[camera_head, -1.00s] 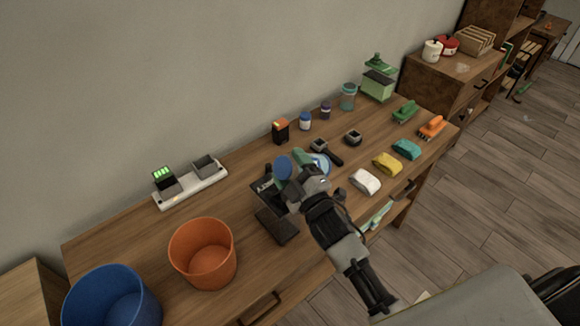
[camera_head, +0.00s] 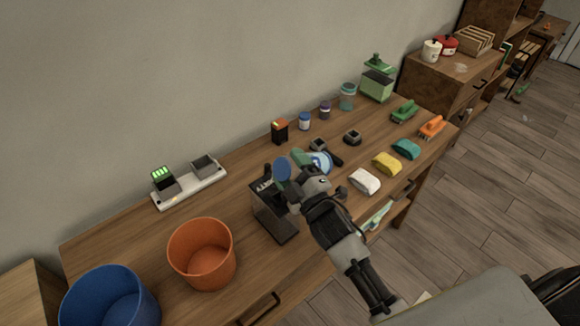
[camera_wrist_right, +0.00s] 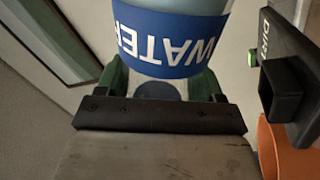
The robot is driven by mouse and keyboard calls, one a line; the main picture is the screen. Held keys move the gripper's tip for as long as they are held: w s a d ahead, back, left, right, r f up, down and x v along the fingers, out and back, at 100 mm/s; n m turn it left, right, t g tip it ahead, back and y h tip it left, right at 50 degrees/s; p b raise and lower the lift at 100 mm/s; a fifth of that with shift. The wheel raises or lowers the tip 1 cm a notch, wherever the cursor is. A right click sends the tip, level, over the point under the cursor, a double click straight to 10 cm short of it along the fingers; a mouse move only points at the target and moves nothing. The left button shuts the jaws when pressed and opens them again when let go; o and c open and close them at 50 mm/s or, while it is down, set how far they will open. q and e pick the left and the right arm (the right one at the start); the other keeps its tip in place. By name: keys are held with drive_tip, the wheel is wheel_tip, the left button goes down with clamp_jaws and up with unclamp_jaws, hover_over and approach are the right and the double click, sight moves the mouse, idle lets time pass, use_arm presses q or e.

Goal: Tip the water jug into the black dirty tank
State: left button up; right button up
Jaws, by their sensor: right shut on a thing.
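My right gripper (camera_head: 303,166) is shut on the water jug (camera_head: 320,161), a pale blue vessel with a blue band. In the right wrist view the jug (camera_wrist_right: 175,45) sits between the green fingers, its WATER lettering upside down. In the head view it looks tilted onto its side, with a blue round end at the left. The black dirty tank (camera_head: 274,222) stands on the table just left of and below the gripper, partly hidden by it. In the wrist view the tank (camera_wrist_right: 292,45) is at the right, beside the jug. No water stream shows. My left gripper is not in view.
An orange bin (camera_head: 201,254) and a blue bin (camera_head: 110,298) are at the left. A white charger (camera_head: 190,187) lies by the wall. White, yellow and teal sponges (camera_head: 387,163) lie to the right. Small jars (camera_head: 305,121) stand behind. Bare tabletop lies between charger and tank.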

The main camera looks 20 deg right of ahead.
drive_tip(key=shift+f+n+b, duration=0.2)
drive_tip(key=shift+n+b, duration=0.1)
drive_tip(key=shift+n, duration=0.2)
drive_tip(key=shift+f, duration=0.15)
drive_tip(key=shift+d+f+n+b, duration=0.1)
drive_tip(key=shift+n+b, duration=0.25)
drive_tip(key=shift+n, duration=0.15)
drive_tip(key=shift+w+f+n+y+b, duration=0.1)
drive_tip(key=shift+f+n+y+b, duration=0.15)
drive_tip(key=shift+n+y, duration=0.35)
idle(0.4)
drive_tip(key=shift+f+n+b, duration=0.25)
drive_tip(key=shift+n+b, duration=0.15)
drive_tip(key=shift+n, duration=0.1)
